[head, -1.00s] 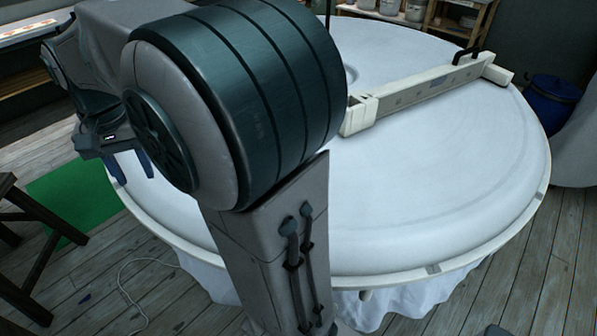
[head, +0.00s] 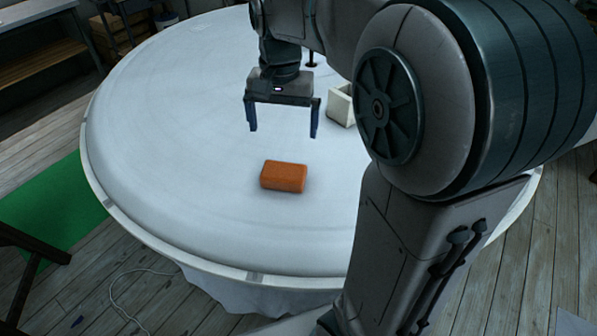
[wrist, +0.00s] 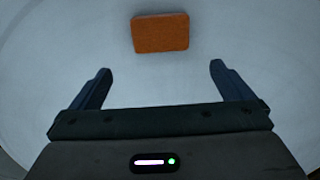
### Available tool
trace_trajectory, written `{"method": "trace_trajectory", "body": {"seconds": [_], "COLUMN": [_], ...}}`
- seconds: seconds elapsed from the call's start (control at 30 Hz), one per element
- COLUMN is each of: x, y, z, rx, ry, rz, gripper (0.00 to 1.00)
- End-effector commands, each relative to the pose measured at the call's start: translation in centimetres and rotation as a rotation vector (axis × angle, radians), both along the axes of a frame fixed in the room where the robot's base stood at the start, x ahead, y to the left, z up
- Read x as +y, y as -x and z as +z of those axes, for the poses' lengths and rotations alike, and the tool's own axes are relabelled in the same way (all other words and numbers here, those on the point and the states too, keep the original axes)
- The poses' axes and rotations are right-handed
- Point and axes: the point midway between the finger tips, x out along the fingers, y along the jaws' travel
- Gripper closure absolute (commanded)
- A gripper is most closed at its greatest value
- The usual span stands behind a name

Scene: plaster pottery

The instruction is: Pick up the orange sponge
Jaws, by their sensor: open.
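The orange sponge (head: 283,176) is a small block lying flat on the round white plaster table (head: 170,130). In the wrist view the sponge (wrist: 161,33) shows at the top, beyond the fingertips and roughly centred between them. My gripper (head: 283,136) hangs above the table with its two blue fingers pointing down, spread apart and empty. In the head view it is above and behind the sponge, not touching it. In the wrist view my gripper (wrist: 160,70) is open, with only white surface between the fingers.
The table around the sponge is clear. A green mat (head: 50,212) lies on the wooden floor at left.

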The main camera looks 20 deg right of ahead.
Motion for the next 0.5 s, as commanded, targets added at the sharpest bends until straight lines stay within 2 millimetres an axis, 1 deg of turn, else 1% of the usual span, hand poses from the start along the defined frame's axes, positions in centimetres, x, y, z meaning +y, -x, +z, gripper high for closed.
{"method": "trace_trajectory", "body": {"seconds": [0.2, 0.3, 0.4, 0.5], "x": [-0.1, -0.2, -0.2, -0.2], "y": [0.1, 0.1, 0.1, 0.1], "z": [-4.3, -6.1, -7.3, -7.9], "rx": [0.006, 0.006, 0.004, 0.002], "ry": [0.000, 0.000, 0.000, -0.001], "rz": [-0.003, -0.006, -0.007, -0.006], "gripper": [0.00, 0.00, 0.00, 0.00]}}
